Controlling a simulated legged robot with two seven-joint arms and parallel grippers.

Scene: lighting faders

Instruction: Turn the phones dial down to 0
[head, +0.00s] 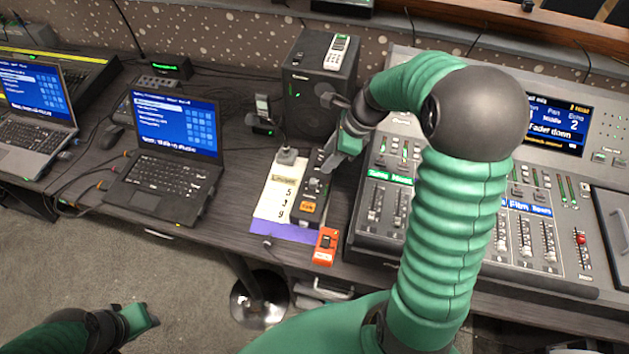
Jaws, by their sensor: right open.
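My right gripper (335,160) is open, at the small dark control box (296,219) on the desk beside the mixing console. The box has small knobs on its top and an orange button (308,207) near its front end. The gripper's fingers are over the far part of the box, close to a knob (314,184). I cannot tell whether they touch it. No phones label is readable, so I cannot tell which knob is the phones dial or where it points. My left gripper (144,318) hangs low at the bottom left, away from the desk; its jaws are unclear.
The mixing console (358,246) with faders stands right of the box, partly behind my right arm. A paper sheet (270,203), a microphone base (287,156) and an orange device (326,246) surround the box. A black speaker (305,100) stands behind. Two laptops are left.

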